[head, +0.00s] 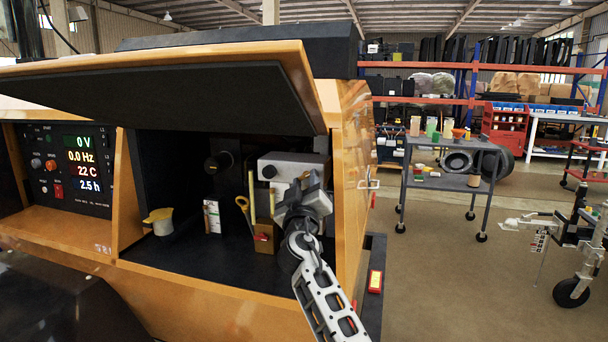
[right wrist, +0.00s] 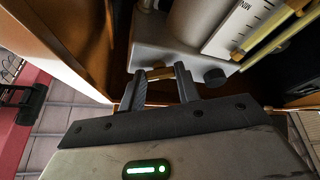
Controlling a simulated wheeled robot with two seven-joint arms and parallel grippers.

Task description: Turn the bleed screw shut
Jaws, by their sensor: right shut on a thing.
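A pale grey box (head: 285,160) with a dark round knob (head: 268,172) is mounted inside the open bay of the orange light tower. My right gripper (head: 303,185) reaches in at the box's front right. In the right wrist view, its two dark fingers (right wrist: 168,78) are shut on a small brass-coloured piece, the bleed screw (right wrist: 182,71), at the edge of the grey box (right wrist: 160,50). The fingers hide part of it, and I cannot tell how far it is turned. In the head view the screw is hidden behind my gripper. My left gripper is not in view.
A raised lid (head: 200,85) overhangs the bay, and an orange side wall (head: 348,180) stands close right of my arm. On the bay floor are a yellowish cup (head: 160,221), a white box (head: 212,216) and a brown holder (head: 265,239). A grey cart (head: 450,180) stands farther right.

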